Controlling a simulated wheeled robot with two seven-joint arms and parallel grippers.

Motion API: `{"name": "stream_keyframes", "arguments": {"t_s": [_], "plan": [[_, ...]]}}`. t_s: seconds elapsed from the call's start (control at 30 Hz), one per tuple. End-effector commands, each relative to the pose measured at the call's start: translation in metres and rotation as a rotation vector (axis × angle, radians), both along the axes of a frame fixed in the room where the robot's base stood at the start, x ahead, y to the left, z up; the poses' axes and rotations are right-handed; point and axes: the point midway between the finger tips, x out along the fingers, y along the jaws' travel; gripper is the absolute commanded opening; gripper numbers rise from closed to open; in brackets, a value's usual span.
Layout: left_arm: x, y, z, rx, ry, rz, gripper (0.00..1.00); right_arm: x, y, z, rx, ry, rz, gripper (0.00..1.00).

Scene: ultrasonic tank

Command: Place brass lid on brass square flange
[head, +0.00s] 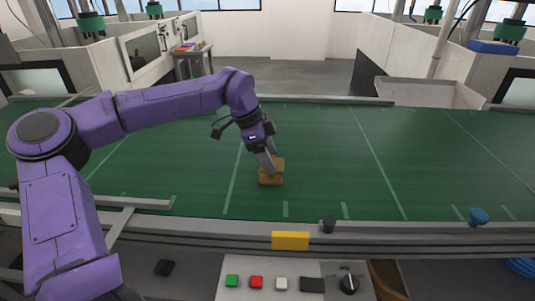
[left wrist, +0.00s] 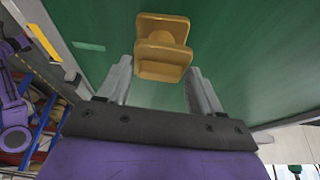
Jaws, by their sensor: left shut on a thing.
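The brass lid (left wrist: 163,62) is a square brass-coloured piece between the finger pads of my left gripper (left wrist: 160,75) in the left wrist view. In the head view my left gripper (head: 271,163) reaches down, shut on the lid, over the green surface. The brass square flange (left wrist: 162,24) shows just beyond the lid; in the head view it (head: 270,179) sits on the green surface directly below the lid. The two look very close together; I cannot tell whether they touch or are exactly aligned. My right gripper is in neither view.
The green conveyor surface (head: 320,150) is largely clear around the flange. Along its front rail are a yellow block (head: 290,241), a black knob (head: 328,225) and a blue knob (head: 479,216). A button panel (head: 256,293) is nearer me.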

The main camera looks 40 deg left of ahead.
Motion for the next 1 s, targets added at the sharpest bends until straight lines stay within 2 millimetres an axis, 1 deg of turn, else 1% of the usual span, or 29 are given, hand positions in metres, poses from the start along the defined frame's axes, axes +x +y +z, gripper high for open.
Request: {"name": "stream_keyframes", "arguments": {"t_s": [0.03, 0.1, 0.37, 0.47, 0.57, 0.7, 0.8, 0.9, 1.0], "plan": [[0.0, 0.0, -0.001, 0.0, 0.002, 0.001, 0.72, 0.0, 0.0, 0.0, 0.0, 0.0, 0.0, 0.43], [0.0, 0.0, -0.001, 0.0, 0.002, 0.001, 0.91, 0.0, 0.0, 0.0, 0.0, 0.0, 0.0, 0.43], [0.0, 0.0, 0.0, 0.0, 0.001, 0.0, 0.91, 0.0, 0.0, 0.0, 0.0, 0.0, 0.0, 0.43], [-0.001, 0.002, 0.007, 0.0, 0.0, 0.001, 0.91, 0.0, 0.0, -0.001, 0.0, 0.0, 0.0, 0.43], [-0.005, 0.009, 0.024, 0.0, -0.004, 0.002, 0.91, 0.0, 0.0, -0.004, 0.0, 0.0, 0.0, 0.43], [-0.012, 0.021, 0.059, 0.001, -0.005, 0.003, 0.91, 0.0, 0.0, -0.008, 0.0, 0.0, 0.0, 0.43], [-0.017, 0.029, 0.081, 0.002, -0.003, 0.002, 0.91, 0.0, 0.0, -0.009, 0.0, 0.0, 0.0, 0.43], [-0.021, 0.035, 0.098, 0.001, 0.0, 0.003, 0.91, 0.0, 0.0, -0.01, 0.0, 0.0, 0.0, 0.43], [-0.023, 0.038, 0.107, 0.002, 0.001, 0.001, 0.91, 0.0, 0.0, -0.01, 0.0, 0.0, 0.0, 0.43]]}}
